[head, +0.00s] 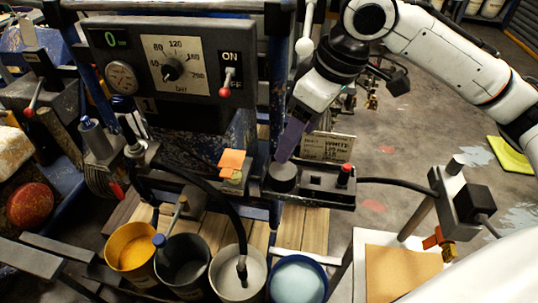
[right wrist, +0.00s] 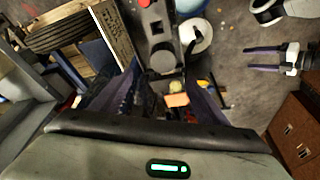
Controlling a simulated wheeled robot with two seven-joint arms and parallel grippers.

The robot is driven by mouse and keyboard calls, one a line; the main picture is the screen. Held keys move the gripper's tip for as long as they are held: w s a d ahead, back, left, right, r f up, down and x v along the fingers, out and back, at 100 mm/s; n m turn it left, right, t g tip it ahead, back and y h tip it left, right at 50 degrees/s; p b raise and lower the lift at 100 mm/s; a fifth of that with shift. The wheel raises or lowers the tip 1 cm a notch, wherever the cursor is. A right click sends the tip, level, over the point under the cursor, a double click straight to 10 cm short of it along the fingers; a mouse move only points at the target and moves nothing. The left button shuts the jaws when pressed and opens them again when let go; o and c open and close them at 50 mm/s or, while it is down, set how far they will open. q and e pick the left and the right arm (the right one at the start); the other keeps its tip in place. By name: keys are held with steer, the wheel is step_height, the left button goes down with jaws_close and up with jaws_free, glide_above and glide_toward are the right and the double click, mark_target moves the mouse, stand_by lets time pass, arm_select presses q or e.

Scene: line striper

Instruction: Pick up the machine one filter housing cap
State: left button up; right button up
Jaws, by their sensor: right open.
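The filter housing cap appears to be the dark round cap (head: 283,177) on the black block at the lower right of machine one's panel (head: 165,70). In the right wrist view, the round cap (right wrist: 162,59) is ahead, between the finger lines. My right gripper (head: 288,148) comes down from above, its purple finger close to the cap. Contact cannot be told. In the right wrist view, its two fingers (right wrist: 150,98) are spread with nothing held between them. My left gripper (right wrist: 263,59) shows at the right of the wrist view, its fingers apart and empty.
A card sign (head: 327,147) and a red knob (head: 345,170) stand just right of the cap. An orange block (head: 232,160) is to its left. Several paint buckets (head: 298,279) stand below, with a black hose (head: 215,195) curving over them. Open floor lies to the right.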

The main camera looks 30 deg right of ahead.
mark_target(283, 170)
steer(key=shift+a+f, duration=0.1)
steer(key=shift+f, duration=0.45)
steer(key=x, duration=0.2)
steer(key=b+x, duration=0.1)
steer(key=shift+s+f, duration=0.15)
steer(key=shift+s, duration=0.15)
steer(key=b+x, duration=0.1)
steer(key=x, duration=0.3)
steer(key=shift+a+f, duration=0.1)
steer(key=shift+f, duration=0.15)
steer(key=shift+w+f, duration=0.1)
steer(key=shift+f, duration=0.2)
arm_select(q)
steer(key=shift+s+d+f, duration=0.2)
steer(key=shift+s+f, duration=0.25)
steer(key=shift+f, duration=0.25)
arm_select(e)
steer(key=c, duration=1.1)
arm_select(q)
steer(key=shift+s+f, duration=0.1)
steer(key=shift+s, duration=0.05)
